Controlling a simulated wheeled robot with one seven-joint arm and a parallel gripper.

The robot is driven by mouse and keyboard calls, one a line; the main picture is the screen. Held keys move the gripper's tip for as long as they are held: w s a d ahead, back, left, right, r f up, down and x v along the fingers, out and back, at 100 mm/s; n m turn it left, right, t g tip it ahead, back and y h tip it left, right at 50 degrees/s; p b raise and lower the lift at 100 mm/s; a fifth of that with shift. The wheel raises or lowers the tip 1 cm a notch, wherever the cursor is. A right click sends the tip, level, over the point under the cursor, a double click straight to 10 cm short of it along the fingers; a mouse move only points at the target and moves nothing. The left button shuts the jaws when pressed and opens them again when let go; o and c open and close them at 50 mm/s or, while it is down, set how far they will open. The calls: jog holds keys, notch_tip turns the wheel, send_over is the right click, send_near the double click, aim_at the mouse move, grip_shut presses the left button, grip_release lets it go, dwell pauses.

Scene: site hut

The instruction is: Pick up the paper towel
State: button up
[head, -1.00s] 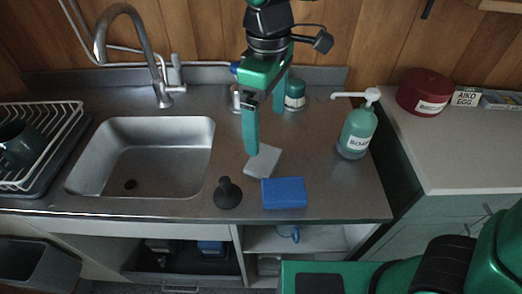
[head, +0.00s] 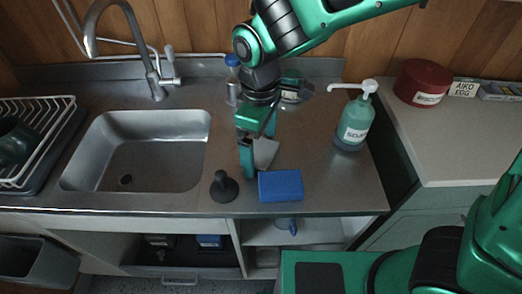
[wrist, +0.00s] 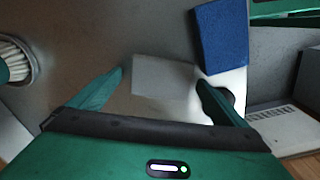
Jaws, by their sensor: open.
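The paper towel (head: 265,153) looks like a flat, pale grey square on the steel counter, right of the sink. My gripper (head: 258,148) is over it and partly hides it in the head view. In the wrist view the towel (wrist: 163,77) lies between the two spread fingers of my gripper (wrist: 162,78). The fingers are open with nothing held. I cannot tell how far the fingertips are above the counter.
A soap bottle (head: 354,125) is at the right. The sink (head: 140,150) opens at the left. A blue-capped bottle (head: 233,88) is behind my gripper.

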aim_at(260, 151)
jog(key=shift+f, duration=0.15)
jog(key=c, duration=1.2)
jog(key=shift+r, duration=0.2)
notch_tip(260, 151, up, 4)
jog(key=s+a+r, duration=0.6)
jog(key=s+a, duration=0.2)
jog(key=shift+a+r, duration=0.35)
jog(key=shift+o, duration=0.8)
